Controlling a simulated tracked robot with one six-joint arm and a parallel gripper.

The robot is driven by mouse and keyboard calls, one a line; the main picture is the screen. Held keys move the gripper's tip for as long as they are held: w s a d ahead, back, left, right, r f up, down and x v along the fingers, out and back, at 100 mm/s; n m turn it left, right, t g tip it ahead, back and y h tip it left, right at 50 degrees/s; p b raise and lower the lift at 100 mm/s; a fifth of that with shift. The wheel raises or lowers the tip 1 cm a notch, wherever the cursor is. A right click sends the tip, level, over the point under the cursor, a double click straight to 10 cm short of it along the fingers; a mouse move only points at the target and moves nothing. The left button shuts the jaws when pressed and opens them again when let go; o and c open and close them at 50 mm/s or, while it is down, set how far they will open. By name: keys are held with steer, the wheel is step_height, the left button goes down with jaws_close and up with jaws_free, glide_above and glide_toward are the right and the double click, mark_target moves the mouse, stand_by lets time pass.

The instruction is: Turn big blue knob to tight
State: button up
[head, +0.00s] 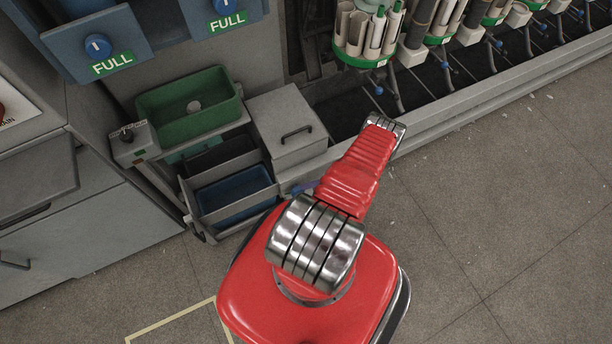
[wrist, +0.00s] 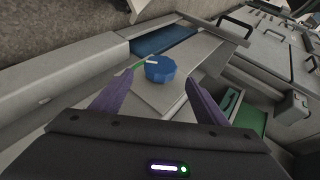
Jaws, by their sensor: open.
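The big blue knob (wrist: 160,70) is a faceted blue dial on a light grey plate, with a white pointer mark on its top toward the left. A green strip shows just left of it, partly behind a finger; I cannot read any lettering. My gripper (wrist: 160,77) has two purple fingers spread apart. In the wrist view the knob appears between the fingertips, with a gap at the right; contact cannot be told. In the head view my red arm hides most of the gripper and the knob.
A green tray (head: 188,104), a blue bin (head: 236,194) and a grey lidded box (head: 287,130) stand beside my arm. Two FULL-labelled blue knobs are on panels at upper left, one of them this knob (head: 98,46). Yarn holders (head: 362,32) line the back right.

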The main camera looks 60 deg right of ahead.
steer(key=v, duration=0.8)
